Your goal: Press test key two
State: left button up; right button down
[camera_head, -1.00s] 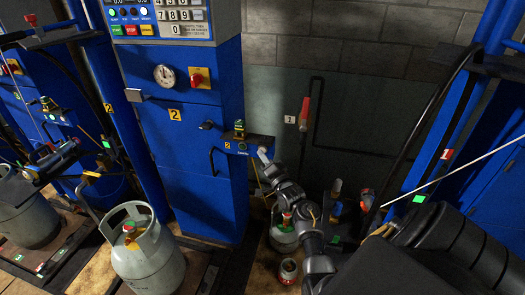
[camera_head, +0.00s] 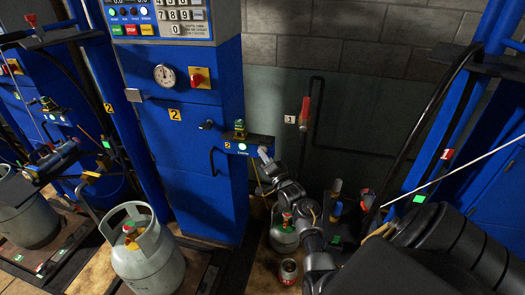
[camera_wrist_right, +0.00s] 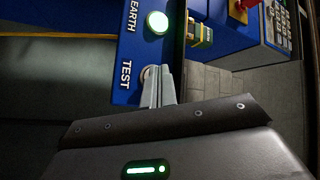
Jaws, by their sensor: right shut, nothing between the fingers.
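The blue control box (camera_head: 248,146) with a yellow 2 tag sticks out from the blue cabinet's right side. In the right wrist view the box's panel (camera_wrist_right: 128,58) carries a TEST label and an EARTH label beside a lit whitish-green lamp (camera_wrist_right: 157,22). The test key (camera_wrist_right: 146,73) is a round button by the TEST label, partly hidden by the fingers. My right gripper (camera_head: 264,152) is shut and empty, its fingertips at the box's right end. In the wrist view its fingertips (camera_wrist_right: 160,75) overlap the key; I cannot tell if they touch it. My left gripper is not in view.
The blue cabinet (camera_head: 200,150) bears a gauge, a red switch and a keypad. A grey gas cylinder (camera_head: 150,262) stands at the lower left. A small cylinder (camera_head: 284,238) stands below my right arm. A red-handled pipe (camera_head: 304,112) runs along the back wall.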

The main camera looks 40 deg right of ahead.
jog(key=shift+s+a+p, duration=0.5)
jog(key=shift+a+p, duration=0.1)
jog(key=shift+a, duration=0.05)
jog(key=shift+a, duration=0.1)
jog(key=s+a+p, duration=0.1)
jog(key=a, duration=0.1)
jog(key=s+a+p, duration=0.1)
jog(key=a+p, duration=0.1)
jog(key=shift+s, duration=0.4)
dwell(0.8)
